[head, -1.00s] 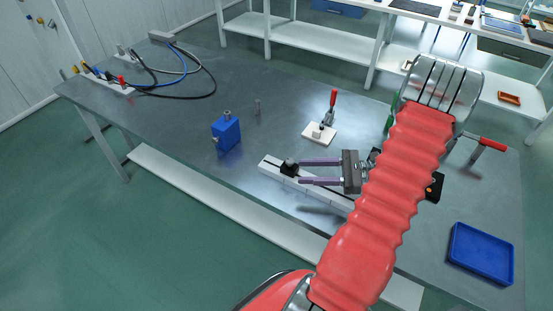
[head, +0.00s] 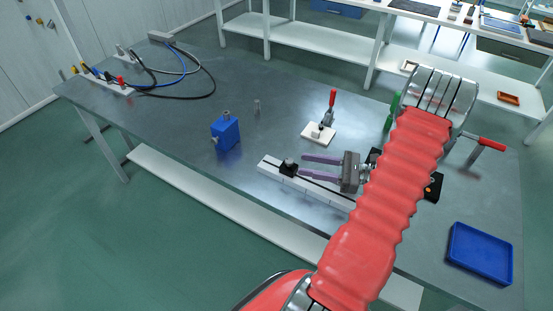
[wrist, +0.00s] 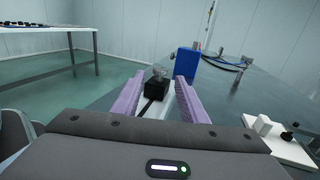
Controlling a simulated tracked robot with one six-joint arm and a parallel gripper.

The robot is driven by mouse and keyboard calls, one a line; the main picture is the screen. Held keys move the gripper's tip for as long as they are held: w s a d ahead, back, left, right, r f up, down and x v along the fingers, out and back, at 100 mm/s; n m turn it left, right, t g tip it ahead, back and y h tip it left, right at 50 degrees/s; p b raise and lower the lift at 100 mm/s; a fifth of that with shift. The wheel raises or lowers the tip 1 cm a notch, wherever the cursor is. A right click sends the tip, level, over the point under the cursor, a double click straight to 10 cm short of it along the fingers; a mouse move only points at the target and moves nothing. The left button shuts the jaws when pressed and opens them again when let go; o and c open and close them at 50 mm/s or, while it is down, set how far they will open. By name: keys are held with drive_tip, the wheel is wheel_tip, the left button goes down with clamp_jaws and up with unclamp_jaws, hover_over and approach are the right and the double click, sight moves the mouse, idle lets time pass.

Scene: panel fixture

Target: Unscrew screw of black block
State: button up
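The black block (head: 288,169) sits at the left end of a white rail (head: 268,165) with a dark slot. In the wrist view the black block (wrist: 156,88) carries a grey screw (wrist: 160,70) with a rounded head on top. My gripper (head: 302,165) has two purple fingers, spread apart with nothing between their pads that I can see. It lies nearly level over the rail, its tips just right of the block. In the wrist view my gripper (wrist: 160,77) frames the block and screw between its fingertips; whether anything touches I cannot tell.
A blue block (head: 226,133) stands behind and left of the rail. A white plate with a red-handled clamp (head: 319,132) is behind my gripper. Cables lie far left; a blue tray (head: 480,255) is at front right.

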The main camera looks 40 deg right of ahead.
sight(289, 163)
drive_tip(key=x, duration=1)
drive_tip(key=shift+w+a, duration=0.3)
drive_tip(key=shift+c, duration=0.4)
clamp_jaws()
